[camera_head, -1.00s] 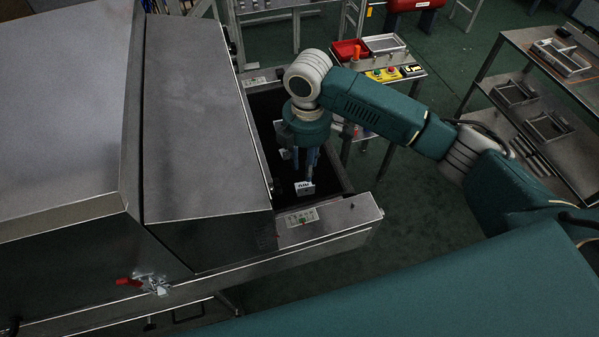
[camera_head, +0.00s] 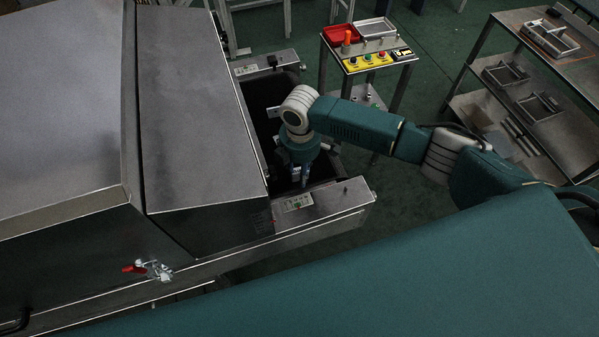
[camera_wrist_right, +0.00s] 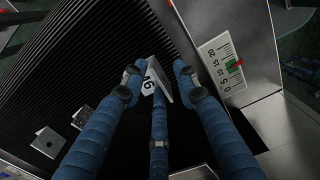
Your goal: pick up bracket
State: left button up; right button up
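My right gripper (camera_head: 304,182) is low in the dark belt trough of the tunnel dryer, fingers pointing down. In the right wrist view its blue fingers (camera_wrist_right: 158,82) are spread around a bracket (camera_wrist_right: 150,77), a bent pale metal piece with a white face marked with a dark number. The bracket sits between the fingertips, with gaps visible at the sides; no firm grip shows. In the head view the bracket is hidden by the gripper. Two more small grey metal pieces (camera_wrist_right: 47,141) (camera_wrist_right: 82,117) lie on the ribbed belt (camera_wrist_right: 62,85). My left gripper is out of view.
The dryer's steel hood (camera_head: 200,105) rises close to the left of my right gripper. A steel end frame (camera_head: 325,203) with a scale label (camera_wrist_right: 222,62) borders the trough. A button stand (camera_head: 370,62) with red and grey trays stands behind; a shelf rack (camera_head: 535,75) is at right.

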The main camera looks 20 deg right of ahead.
jog(key=shift+c, duration=0.5)
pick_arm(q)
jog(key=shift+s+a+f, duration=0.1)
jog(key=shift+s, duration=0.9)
pick_arm(e)
grip_shut()
